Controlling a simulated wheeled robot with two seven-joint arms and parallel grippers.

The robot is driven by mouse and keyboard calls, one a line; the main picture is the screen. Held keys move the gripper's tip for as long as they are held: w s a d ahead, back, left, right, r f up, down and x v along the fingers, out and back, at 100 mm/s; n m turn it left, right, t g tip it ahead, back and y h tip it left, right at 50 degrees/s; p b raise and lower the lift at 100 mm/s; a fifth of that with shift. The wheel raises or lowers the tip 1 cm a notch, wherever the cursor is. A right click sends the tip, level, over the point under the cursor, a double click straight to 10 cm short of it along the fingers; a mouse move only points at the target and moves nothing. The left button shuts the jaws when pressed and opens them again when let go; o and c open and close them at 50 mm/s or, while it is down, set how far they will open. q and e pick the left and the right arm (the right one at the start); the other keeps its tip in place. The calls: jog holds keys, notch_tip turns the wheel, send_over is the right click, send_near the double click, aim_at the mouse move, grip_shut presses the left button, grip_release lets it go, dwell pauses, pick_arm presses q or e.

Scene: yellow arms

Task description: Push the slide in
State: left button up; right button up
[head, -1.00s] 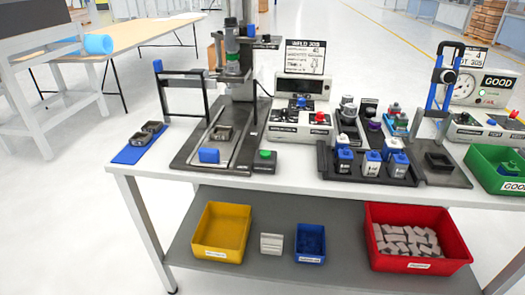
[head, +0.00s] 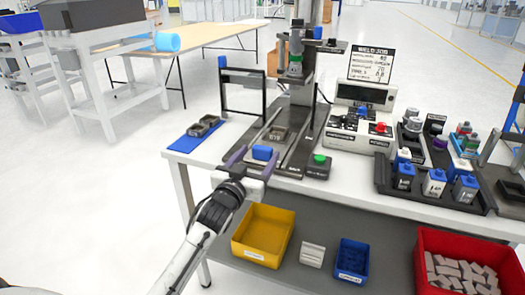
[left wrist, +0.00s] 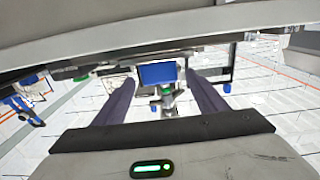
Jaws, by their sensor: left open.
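The slide (head: 271,139) is a grey plate on the dark rail base of the welding station, with a dark part in its nest. Its blue handle block (head: 263,153) is at the near end. My left gripper (head: 253,162) is open at the table's front edge, its two dark purple fingers pointing toward the blue block. In the left wrist view the blue block (left wrist: 158,73) shows between the fingers. I cannot tell whether the fingers touch it. My right gripper is not in view.
A green-button box (head: 317,168) stands just right of the slide base. A blue mat (head: 185,144) with dark parts lies to the left, beside a black frame (head: 243,95). The press column (head: 300,65) rises behind. A yellow bin (head: 263,237) is on the lower shelf.

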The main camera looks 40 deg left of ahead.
aim_at(261, 152)
pick_arm(q)
jog(key=shift+x, duration=1.9)
